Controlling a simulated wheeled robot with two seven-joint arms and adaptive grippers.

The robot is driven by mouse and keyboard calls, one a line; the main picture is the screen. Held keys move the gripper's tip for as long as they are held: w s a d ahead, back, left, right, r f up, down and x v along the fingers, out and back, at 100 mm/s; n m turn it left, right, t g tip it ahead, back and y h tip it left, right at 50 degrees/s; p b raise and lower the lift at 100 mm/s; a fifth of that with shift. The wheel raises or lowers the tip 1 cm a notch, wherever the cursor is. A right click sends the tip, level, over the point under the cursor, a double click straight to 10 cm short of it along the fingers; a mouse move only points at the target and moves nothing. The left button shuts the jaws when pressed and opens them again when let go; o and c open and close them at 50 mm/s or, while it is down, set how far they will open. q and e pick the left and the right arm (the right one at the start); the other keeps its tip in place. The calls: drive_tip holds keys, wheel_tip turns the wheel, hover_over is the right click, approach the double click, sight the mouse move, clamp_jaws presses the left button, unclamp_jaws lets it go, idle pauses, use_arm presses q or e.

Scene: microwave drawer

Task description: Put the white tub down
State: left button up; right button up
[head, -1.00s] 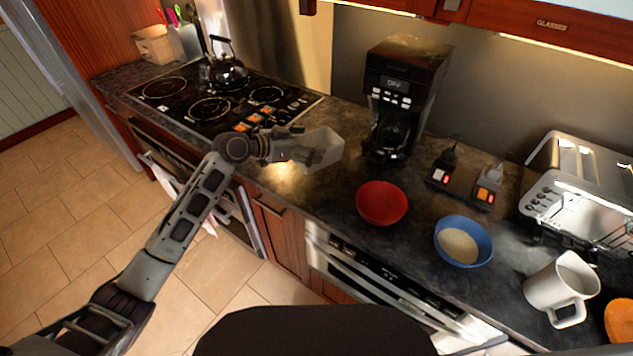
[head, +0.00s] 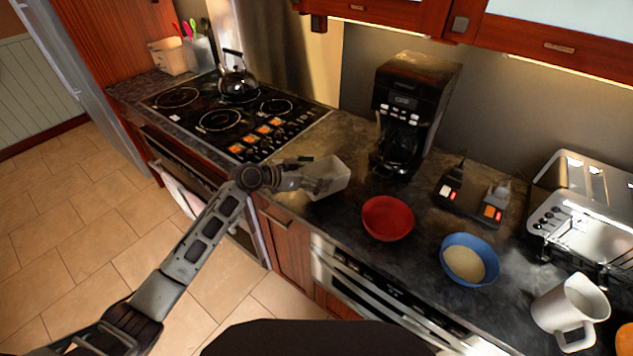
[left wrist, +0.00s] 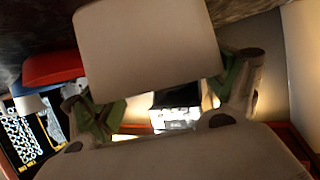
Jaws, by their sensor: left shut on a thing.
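The white tub (head: 330,179) is in the head view, at the end of my left arm, over the counter between the stove and the red bowl. My left gripper (head: 308,174) is shut on it. In the left wrist view the tub (left wrist: 148,48) fills the upper middle, with the green-padded fingers of my left gripper (left wrist: 160,98) at its two sides. Whether the tub's underside touches the counter cannot be told. My right gripper does not show.
A red bowl (head: 387,218) and a blue bowl (head: 469,260) stand right of the tub. A black coffee maker (head: 412,110) stands behind. The stove (head: 225,115) with a kettle (head: 238,80) is to the left. Bare counter (head: 350,140) lies around the tub.

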use_arm(q)
drive_tip(key=shift+f, duration=0.2)
drive_tip(key=shift+f+p, duration=0.3)
drive_tip(key=shift+f, duration=1.45)
drive_tip(key=shift+f, duration=0.25)
drive_tip(key=o, duration=0.9)
drive_tip(key=shift+c, duration=0.2)
drive_tip(key=shift+a+r, duration=0.1)
drive_tip(key=shift+r, duration=0.1)
drive_tip(key=shift+s+a+r, duration=0.15)
drive_tip(key=shift+s+a, duration=0.2)
drive_tip(key=shift+a, duration=0.2)
drive_tip(key=b+v, duration=0.2)
drive_tip(key=v, duration=0.8)
drive_tip(key=shift+s+r, duration=0.15)
drive_tip(key=shift+r, duration=0.05)
